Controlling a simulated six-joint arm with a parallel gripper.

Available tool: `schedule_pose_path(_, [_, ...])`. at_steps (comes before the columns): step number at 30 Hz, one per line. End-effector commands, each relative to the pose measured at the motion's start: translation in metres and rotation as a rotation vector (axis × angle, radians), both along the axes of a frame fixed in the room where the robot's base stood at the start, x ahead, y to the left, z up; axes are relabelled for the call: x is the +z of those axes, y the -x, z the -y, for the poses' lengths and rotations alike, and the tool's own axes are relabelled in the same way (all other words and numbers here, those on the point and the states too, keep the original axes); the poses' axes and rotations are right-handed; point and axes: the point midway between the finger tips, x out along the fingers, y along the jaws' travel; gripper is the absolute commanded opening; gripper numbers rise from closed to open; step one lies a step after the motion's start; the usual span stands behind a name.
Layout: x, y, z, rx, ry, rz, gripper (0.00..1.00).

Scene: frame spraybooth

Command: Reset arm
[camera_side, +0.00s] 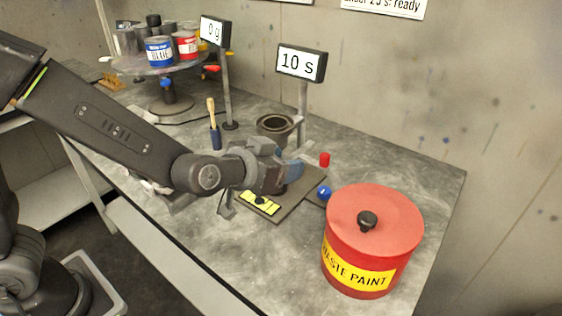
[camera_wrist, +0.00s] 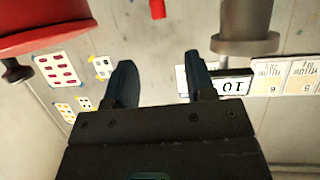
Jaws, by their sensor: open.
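My gripper (camera_side: 296,170) is over the table, in front of the timer stand, between the grey cup and the red waste paint bin in the side view. In the wrist view its two fingers (camera_wrist: 158,78) are apart, and nothing shows between them. My arm reaches in from the left, bent down at the wrist. The gripper partly hides a dark plate (camera_side: 290,212) with a yellow label.
The red waste paint bin (camera_side: 372,235), lidded, stands at right. A grey cup (camera_side: 275,126) sits by the display (camera_side: 301,64) reading 10 s. Paint cans (camera_side: 159,52) stand on a round stand behind.

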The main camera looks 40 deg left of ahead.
Motion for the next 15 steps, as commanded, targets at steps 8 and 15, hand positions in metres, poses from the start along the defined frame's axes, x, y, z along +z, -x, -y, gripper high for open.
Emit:
schedule_pose_path(8, [0.0009, 0.0027, -0.0003, 0.000, 0.000, 0.000, 0.50])
schedule_pose_path(15, [0.0106, 0.0082, -0.0071, -0.016, 0.024, -0.032, 0.50])
